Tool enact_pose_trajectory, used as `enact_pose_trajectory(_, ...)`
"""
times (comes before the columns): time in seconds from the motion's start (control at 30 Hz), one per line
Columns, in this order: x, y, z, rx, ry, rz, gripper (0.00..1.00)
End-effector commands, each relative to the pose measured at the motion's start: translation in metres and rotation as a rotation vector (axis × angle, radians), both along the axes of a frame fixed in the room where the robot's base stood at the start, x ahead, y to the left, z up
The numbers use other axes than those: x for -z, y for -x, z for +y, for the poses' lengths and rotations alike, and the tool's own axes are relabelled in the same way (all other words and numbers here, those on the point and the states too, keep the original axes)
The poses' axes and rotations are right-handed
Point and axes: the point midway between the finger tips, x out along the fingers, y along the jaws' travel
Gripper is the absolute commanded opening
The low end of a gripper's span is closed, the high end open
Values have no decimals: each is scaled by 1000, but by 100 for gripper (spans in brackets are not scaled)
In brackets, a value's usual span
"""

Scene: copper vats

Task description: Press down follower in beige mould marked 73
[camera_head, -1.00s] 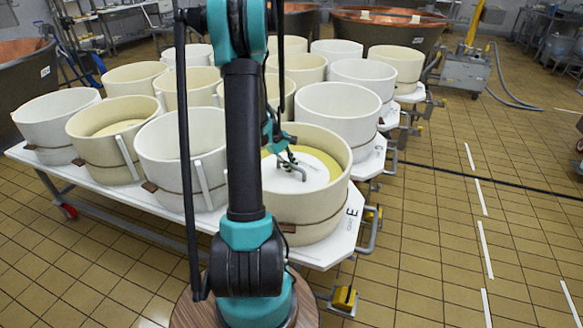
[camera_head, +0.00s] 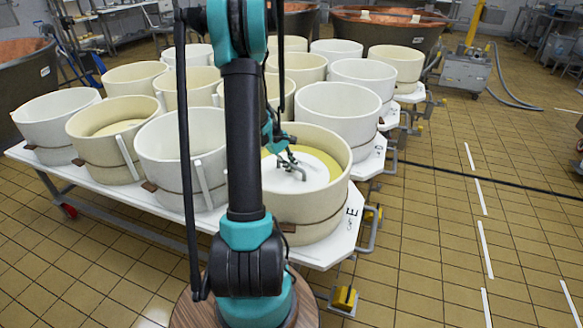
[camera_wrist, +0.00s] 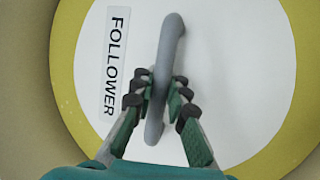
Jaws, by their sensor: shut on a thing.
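The beige mould (camera_head: 318,205) stands at the near right corner of the white cart marked E; no number 73 is legible on it. Inside it lies the white follower (camera_head: 313,172), a round disc with a grey bar handle, on a yellow layer. In the wrist view the follower (camera_wrist: 235,75) carries a FOLLOWER label (camera_wrist: 116,62), and the yellow layer (camera_wrist: 68,90) rings it. My gripper (camera_wrist: 160,92) is shut on the grey handle (camera_wrist: 166,70), with fingers on both sides of it. My gripper (camera_head: 288,160) is inside the mould, partly hidden by my arm.
Copper vats (camera_head: 385,32) stand at the back. The tiled floor at right is mostly clear.

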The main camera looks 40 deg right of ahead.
Motion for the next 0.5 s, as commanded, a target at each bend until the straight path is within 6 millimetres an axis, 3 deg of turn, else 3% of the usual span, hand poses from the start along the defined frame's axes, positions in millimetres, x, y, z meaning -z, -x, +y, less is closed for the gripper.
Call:
enact_pose_trajectory(0.47, -3, 0, 1, 0, -1, 0, 0)
enact_pose_trajectory(0.5, -3, 0, 1, 0, -1, 0, 15)
